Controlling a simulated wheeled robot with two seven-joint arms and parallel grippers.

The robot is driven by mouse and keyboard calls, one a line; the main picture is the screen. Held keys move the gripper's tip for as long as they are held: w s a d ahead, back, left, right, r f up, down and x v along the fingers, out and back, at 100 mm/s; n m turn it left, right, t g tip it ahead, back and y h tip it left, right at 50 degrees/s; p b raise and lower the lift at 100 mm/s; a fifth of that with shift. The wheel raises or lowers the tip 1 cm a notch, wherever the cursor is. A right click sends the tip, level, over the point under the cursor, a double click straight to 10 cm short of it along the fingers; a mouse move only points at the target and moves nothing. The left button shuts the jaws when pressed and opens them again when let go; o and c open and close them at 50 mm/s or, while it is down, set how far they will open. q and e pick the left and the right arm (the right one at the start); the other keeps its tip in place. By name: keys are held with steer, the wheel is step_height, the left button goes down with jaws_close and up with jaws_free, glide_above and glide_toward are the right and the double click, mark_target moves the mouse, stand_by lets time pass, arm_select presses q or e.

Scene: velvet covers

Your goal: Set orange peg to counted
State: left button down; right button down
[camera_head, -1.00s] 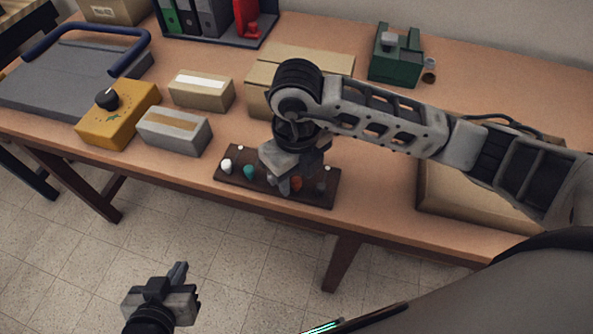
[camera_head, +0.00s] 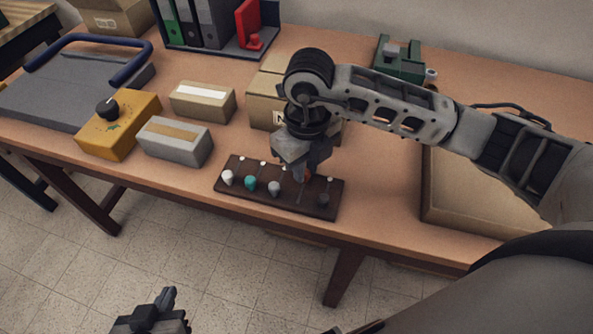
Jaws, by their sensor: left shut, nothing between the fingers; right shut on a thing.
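A dark board (camera_head: 312,206) with a row of coloured pegs lies near the table's front edge. A white peg (camera_head: 227,177), a teal peg (camera_head: 250,183), a grey peg (camera_head: 274,188) and a dark peg (camera_head: 323,199) stand along its near side. The orange peg (camera_head: 307,176) shows in part under my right gripper (camera_head: 302,171), which is shut on it at the board's far side. A bare slot shows on the near side of it. My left gripper (camera_head: 159,305) is shut and empty over the floor, low in the picture.
A grey box (camera_head: 175,142), a yellow box with a black knob (camera_head: 119,127) and a tan box (camera_head: 202,102) stand left of the board. A carton is behind my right arm. A shallow tan tray (camera_head: 465,205) lies to the right.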

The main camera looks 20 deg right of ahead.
arm_select(q)
steer(key=shift+d, duration=0.1)
arm_select(e)
steer(key=c, duration=1.3)
jaws_free()
arm_select(q)
steer(key=shift+p, duration=0.3)
arm_select(e)
step_height(320, 180, up, 16)
arm_select(q)
steer(key=shift+f, duration=0.1)
